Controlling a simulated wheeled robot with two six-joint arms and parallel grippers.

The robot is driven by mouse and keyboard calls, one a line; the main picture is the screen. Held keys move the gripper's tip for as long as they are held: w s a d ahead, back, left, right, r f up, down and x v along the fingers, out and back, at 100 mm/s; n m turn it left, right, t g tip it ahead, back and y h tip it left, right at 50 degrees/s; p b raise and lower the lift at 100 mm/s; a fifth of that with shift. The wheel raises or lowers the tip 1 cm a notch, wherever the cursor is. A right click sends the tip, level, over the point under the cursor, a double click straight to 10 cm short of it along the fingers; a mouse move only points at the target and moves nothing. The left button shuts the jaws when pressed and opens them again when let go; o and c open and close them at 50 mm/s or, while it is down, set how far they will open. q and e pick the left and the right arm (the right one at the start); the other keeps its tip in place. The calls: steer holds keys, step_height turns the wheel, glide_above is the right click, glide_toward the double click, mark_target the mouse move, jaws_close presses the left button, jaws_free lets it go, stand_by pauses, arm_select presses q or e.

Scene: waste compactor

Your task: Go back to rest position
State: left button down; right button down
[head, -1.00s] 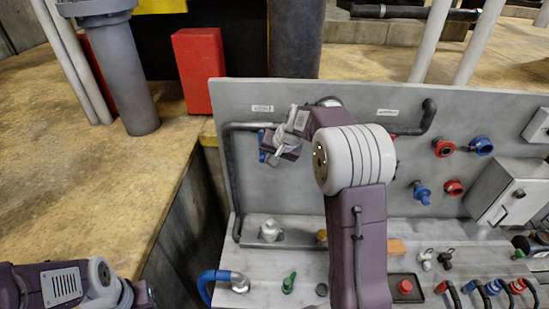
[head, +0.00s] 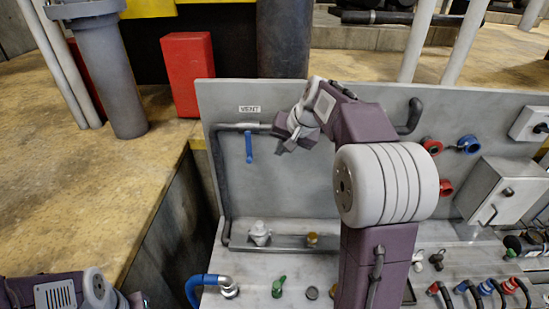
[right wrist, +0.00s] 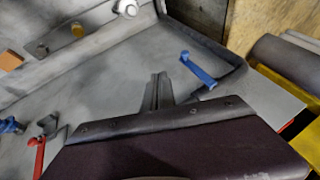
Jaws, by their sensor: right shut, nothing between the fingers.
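My right gripper (head: 284,144) is in front of the grey panel, to the right of the blue valve handle (head: 249,147), which hangs down under the VENT label. There is a visible gap between them in the head view. In the right wrist view my right gripper's fingers (right wrist: 159,92) are together with nothing between them, and the blue handle (right wrist: 198,70) shows beside them to the right. My left arm shows at the lower left of the head view; its gripper is out of the picture.
The grey panel (head: 225,100) has pipes, red and blue fittings and a grey box (head: 502,190). A bench with small valves and a blue hose (head: 200,284) lies below. A yellowish platform edge (head: 150,220) and a red block (head: 187,75) are on the left.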

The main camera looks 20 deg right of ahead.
steer(key=s+a+f+n+g+b, duration=0.1)
steer(key=s+a+f+b, duration=0.35)
steer(key=f, duration=0.35)
steer(key=s+a+f+n+g+b, duration=0.1)
steer(key=s+a+f+n+b, duration=0.15)
steer(key=a+f+b, duration=0.4)
steer(key=s+d+f+n+g+h, duration=0.1)
steer(key=s+d+f+n+g, duration=0.1)
steer(key=s+f, duration=1.3)
step_height(320, 180, down, 3)
steer(key=shift+s+n+g, duration=0.4)
steer(key=shift+n+g, duration=0.05)
steer(key=shift+g, duration=0.05)
steer(key=shift+d, duration=0.1)
